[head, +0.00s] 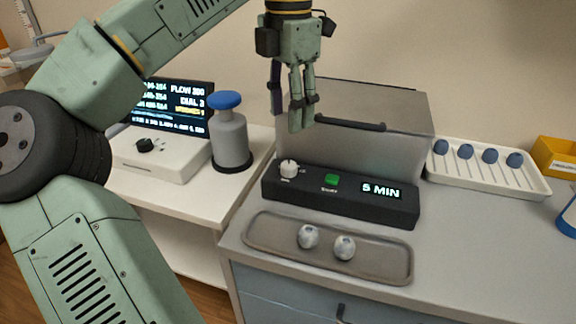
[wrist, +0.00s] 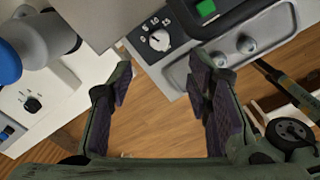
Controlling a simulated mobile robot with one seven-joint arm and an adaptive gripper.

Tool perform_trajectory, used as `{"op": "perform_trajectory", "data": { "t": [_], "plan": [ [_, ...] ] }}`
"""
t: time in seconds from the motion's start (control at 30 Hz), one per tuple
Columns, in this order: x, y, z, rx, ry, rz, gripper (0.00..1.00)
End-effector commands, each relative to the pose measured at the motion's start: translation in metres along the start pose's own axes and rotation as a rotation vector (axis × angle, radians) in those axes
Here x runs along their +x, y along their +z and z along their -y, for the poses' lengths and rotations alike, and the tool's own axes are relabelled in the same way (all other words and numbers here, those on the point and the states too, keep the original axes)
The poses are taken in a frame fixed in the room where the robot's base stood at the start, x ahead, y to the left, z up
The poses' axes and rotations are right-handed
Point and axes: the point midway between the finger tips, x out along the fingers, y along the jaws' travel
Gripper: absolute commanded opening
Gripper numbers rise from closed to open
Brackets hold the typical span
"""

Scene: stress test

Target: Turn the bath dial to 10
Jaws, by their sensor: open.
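The steel bath (head: 372,138) has a closed lid with a dark handle. On its black front panel (head: 345,202) sits a small white dial (head: 289,167), left of a green button (head: 331,180). The display (head: 381,192) appears to read 5 MIN. In the wrist view the white dial (wrist: 160,40) has numbers around it, apparently 0, 5, 10 and 15; I cannot surely tell its setting. My gripper (head: 293,112) is open and empty, fingers down, above and apart from the dial. In the wrist view, my gripper (wrist: 163,78) has its fingers spread below the dial.
A tray (head: 262,228) with two small round pieces lies before the panel. Left are a blue-capped grey bottle (head: 230,135), a white device with a black knob (head: 145,145) and a screen (head: 175,108). A white rack (head: 488,173) and yellow bin (head: 556,158) stand right.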

Motion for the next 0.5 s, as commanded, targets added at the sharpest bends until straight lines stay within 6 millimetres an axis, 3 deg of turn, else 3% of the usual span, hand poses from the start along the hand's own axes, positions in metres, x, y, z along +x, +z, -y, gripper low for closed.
{"op": "perform_trajectory", "data": {
  "t": [0.17, 0.5],
  "plan": [
    [0.018, 0.000, -0.001, -0.012, -0.004, -0.001, 0.45],
    [0.080, 0.000, 0.000, -0.011, -0.002, -0.001, 0.45]
  ]
}}
